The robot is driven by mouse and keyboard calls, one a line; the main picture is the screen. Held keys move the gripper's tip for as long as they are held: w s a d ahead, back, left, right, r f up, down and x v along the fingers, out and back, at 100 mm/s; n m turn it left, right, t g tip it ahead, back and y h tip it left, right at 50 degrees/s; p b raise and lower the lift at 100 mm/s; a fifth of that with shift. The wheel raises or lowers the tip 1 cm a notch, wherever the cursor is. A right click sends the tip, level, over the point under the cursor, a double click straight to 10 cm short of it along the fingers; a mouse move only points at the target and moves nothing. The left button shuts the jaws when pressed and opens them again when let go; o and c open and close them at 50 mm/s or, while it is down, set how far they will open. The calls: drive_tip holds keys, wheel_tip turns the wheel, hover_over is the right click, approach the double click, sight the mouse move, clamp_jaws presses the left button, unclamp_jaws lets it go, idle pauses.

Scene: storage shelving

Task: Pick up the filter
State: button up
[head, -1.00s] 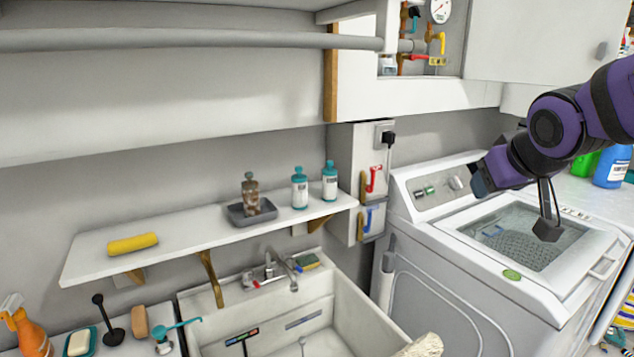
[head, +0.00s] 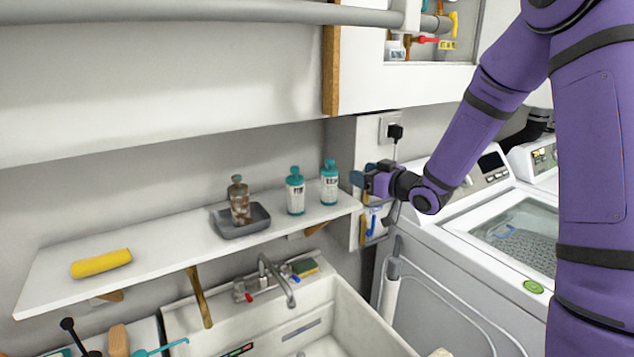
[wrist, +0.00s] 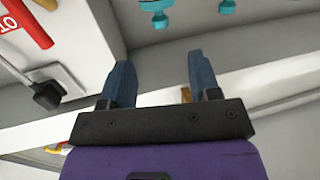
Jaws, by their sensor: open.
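No object is plainly marked as the filter. A yellow cylinder (head: 101,263) lies at the left end of the white wall shelf (head: 165,240). A mottled brown bottle-like thing (head: 239,202) stands upright in a grey tray (head: 240,230) on the same shelf. I cannot tell which of these is the filter. My gripper (head: 362,178) is at the shelf's right end, beside the bottles and apart from both candidates. In the wrist view my gripper (wrist: 160,75) has its two blue fingers spread, with nothing between them. Neither candidate is clearly visible in that view.
Two white bottles with teal caps (head: 295,192) (head: 330,183) stand on the shelf between the tray and my gripper. A wall socket with a black plug (head: 394,132) is behind the arm. A pipe (head: 200,12) runs above; a sink (head: 350,310) lies below.

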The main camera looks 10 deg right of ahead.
sight(333, 163)
drive_tip(key=shift+y, duration=0.7)
drive_tip(key=x, duration=0.6)
drive_tip(key=shift+f, duration=0.35)
drive_tip(key=shift+w+d+r+x, duration=0.1)
drive_tip(key=shift+d+x, duration=0.05)
drive_tip(key=shift+x, duration=0.9)
drive_tip(key=shift+w+d+r+x, duration=0.1)
drive_tip(key=shift+x, duration=0.95)
drive_tip(key=shift+w+d+r+x, duration=0.1)
drive_tip(key=shift+d+x, duration=0.05)
drive_tip(key=shift+x, duration=0.9)
drive_tip(key=shift+s, duration=0.1)
clamp_jaws()
